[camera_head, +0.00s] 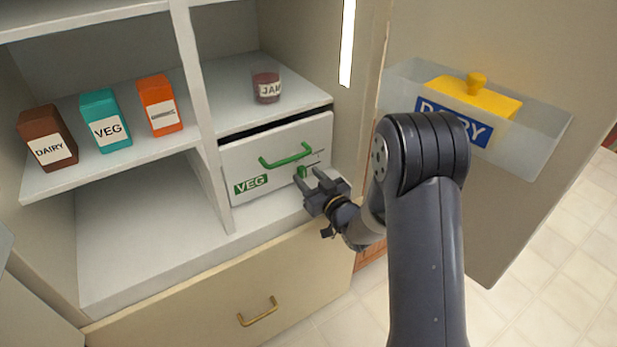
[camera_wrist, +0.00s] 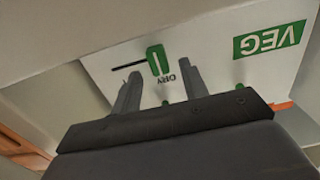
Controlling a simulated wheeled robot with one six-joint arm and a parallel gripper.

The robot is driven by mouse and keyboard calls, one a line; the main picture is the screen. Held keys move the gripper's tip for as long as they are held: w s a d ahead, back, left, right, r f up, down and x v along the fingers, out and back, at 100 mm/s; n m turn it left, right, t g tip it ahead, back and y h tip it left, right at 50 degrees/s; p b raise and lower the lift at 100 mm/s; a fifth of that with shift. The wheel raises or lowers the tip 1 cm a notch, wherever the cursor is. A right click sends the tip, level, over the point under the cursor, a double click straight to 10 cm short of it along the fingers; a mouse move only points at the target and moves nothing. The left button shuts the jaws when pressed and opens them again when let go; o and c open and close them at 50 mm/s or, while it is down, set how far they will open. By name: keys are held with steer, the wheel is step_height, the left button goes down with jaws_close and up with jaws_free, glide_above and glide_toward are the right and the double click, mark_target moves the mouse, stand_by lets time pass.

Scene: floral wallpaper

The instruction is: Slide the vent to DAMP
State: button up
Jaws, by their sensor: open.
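The white VEG drawer (camera_head: 255,158) is in the fridge's lower compartment, with a green bar handle (camera_head: 285,156). Its vent slider is a small green knob (camera_head: 301,171) on a dark slot. In the wrist view the drawer is upside down: the knob (camera_wrist: 156,60) sits at the slot's end near the word DRY (camera_wrist: 183,70), and the slot runs left from it. DAMP is not legible. My gripper (camera_head: 308,177) is open and empty at the drawer front. Its fingers (camera_wrist: 160,84) flank the knob sideways; contact cannot be told.
A jam jar (camera_head: 267,87) stands above the drawer. Brown, teal and orange cartons (camera_head: 105,120) stand on the left shelf. A lower drawer has a brass handle (camera_head: 258,312).

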steer(key=shift+w+a, duration=0.15)
steer(key=shift+w, duration=0.15)
steer(key=shift+c, duration=0.3)
jaws_close()
